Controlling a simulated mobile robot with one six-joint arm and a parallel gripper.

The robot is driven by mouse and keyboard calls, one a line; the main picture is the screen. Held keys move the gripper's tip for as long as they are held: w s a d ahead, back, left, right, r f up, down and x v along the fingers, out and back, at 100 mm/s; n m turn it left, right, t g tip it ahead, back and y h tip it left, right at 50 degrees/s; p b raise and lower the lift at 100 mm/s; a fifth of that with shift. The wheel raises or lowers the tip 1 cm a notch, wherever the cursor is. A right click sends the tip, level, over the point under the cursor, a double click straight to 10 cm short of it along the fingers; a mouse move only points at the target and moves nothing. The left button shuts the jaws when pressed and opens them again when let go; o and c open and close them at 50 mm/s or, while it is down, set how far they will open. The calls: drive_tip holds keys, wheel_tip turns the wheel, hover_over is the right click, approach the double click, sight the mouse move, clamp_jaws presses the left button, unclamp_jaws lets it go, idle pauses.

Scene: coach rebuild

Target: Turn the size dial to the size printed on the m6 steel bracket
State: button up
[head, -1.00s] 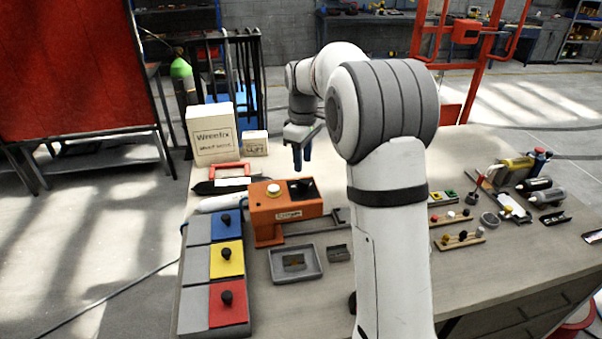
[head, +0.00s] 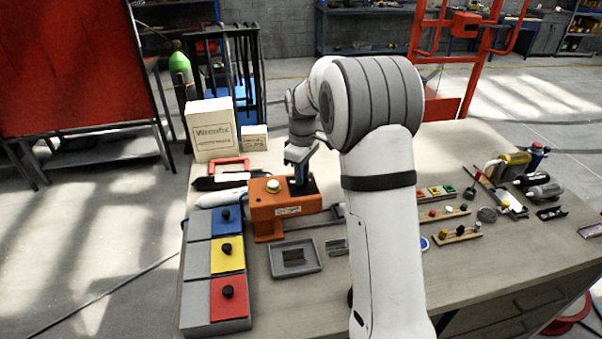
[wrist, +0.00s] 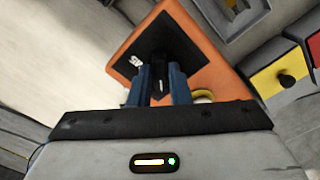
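The orange box (head: 285,207) stands on the workbench with a black plate on top; a black dial knob (wrist: 161,63) sits on that plate in the wrist view. My gripper (head: 299,183) is lowered over this plate. In the wrist view its two blue fingers (wrist: 162,85) are apart, one on each side of the knob. I cannot tell whether they touch it. A small grey metal piece (head: 336,246), perhaps the m6 steel bracket, lies right of the grey tray, partly near my arm. No size print is readable, and the dial's marks are too small to read.
A round pale button (head: 273,186) sits on the box's left. The grey tray (head: 274,262) lies in front. Blue, yellow (head: 227,254) and red panels with black knobs stand left. Cartons (head: 211,130) stand behind. Tools and small parts lie on the right.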

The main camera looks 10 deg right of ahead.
clamp_jaws()
drive_tip(key=shift+a, duration=0.2)
drive_tip(key=shift+d, duration=0.15)
drive_tip(key=shift+m, duration=0.4)
drive_tip(key=m+b, duration=0.1)
drive_tip(key=m, duration=0.2)
drive_tip(key=shift+f+m+b, duration=0.1)
drive_tip(key=shift+m+b, duration=0.2)
drive_tip(key=shift+m, duration=0.1)
drive_tip(key=m+b, duration=0.1)
drive_tip(key=m, duration=0.4)
